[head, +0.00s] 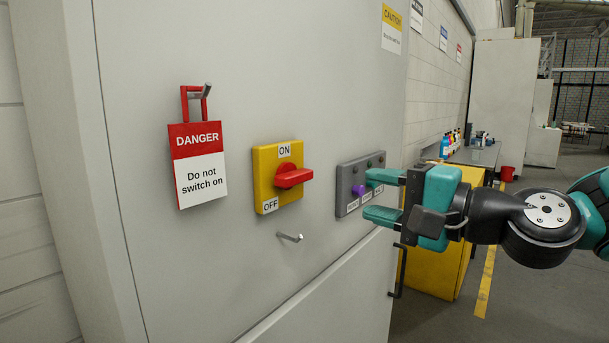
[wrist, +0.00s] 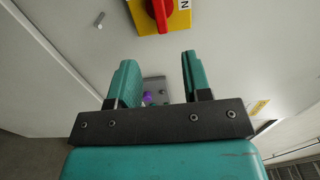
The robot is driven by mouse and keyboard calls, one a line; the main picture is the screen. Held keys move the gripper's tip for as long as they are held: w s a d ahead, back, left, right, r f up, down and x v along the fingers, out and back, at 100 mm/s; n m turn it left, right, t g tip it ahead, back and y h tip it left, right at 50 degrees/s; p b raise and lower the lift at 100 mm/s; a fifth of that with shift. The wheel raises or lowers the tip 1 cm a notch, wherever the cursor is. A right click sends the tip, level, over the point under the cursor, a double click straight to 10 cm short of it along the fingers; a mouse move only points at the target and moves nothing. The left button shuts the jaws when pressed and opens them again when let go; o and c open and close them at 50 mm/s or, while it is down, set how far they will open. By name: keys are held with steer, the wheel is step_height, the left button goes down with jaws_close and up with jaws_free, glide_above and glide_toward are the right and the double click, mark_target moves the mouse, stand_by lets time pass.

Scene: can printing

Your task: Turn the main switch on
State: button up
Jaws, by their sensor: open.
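The main switch is a yellow plate (head: 264,193) with a red knob (head: 292,177), on the grey cabinet door in the head view. ON is at its top and OFF at its lower left. The knob's handle lies roughly level. In the wrist view the red knob (wrist: 162,12) is at the top edge, partly cut off. My gripper (head: 368,195) is open and empty, to the right of the switch and apart from it. Its fingers overlap the small grey button panel (head: 346,190) in the head view; contact cannot be told.
A red and white danger tag (head: 199,165) hangs from a red lock on a metal hook (head: 206,90), left of the switch. A bare metal peg (head: 289,237) sticks out below the switch. A yellow cabinet (head: 431,270) and workbench stand behind my arm.

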mark_target(301, 179)
steer(key=p+x, duration=0.5)
steer(key=x, duration=0.7)
steer(key=shift+r, duration=0.15)
steer(key=shift+w+a, duration=0.35)
steer(key=shift+a, duration=0.15)
jaws_close()
